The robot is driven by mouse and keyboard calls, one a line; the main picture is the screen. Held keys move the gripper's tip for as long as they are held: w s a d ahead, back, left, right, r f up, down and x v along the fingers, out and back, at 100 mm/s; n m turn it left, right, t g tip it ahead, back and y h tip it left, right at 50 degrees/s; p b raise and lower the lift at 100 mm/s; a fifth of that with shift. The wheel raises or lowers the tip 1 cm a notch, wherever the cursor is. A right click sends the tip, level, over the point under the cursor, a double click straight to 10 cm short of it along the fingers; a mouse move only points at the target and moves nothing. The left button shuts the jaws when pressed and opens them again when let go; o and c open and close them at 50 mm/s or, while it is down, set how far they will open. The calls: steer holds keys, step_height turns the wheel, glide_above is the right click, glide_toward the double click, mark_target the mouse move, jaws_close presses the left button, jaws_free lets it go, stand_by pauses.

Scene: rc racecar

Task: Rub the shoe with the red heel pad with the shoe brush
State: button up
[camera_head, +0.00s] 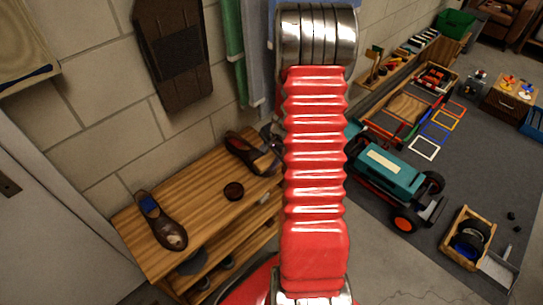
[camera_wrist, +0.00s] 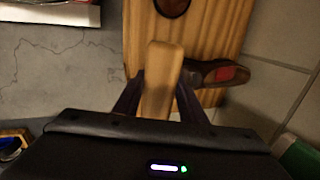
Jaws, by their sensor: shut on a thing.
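A brown shoe with a red heel pad (camera_wrist: 228,74) lies at the right in the wrist view, on the wooden bench top. In the head view this shoe (camera_head: 246,155) is at the far end of the bench, partly hidden by my arm. My gripper (camera_wrist: 160,88) is shut on the shoe brush (camera_wrist: 163,62), whose pale wooden back shows between the fingers. The brush is beside the shoe and overlaps its left end in the wrist view. Its bristles are hidden, so I cannot tell whether it touches the shoe. My arm mostly hides the gripper in the head view.
The bench (camera_head: 200,200) also holds a shoe with a blue heel pad (camera_head: 168,222) and a dark round tin (camera_head: 233,191). A wall stands behind the bench. A teal racecar (camera_head: 390,172) and a wooden crate (camera_head: 467,238) are on the floor to the right.

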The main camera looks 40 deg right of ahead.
steer(key=shift+x, duration=2)
steer(key=shift+x, duration=0.9)
steer(key=shift+w+d+r, duration=0.1)
steer(key=shift+d, duration=1.45)
steer(key=shift+w+d, duration=0.15)
steer(key=shift+d, duration=0.6)
steer(key=shift+w+d, duration=0.1)
steer(key=shift+d, duration=0.7)
steer(key=shift+f, duration=0.25)
steer(key=shift+c, duration=0.4)
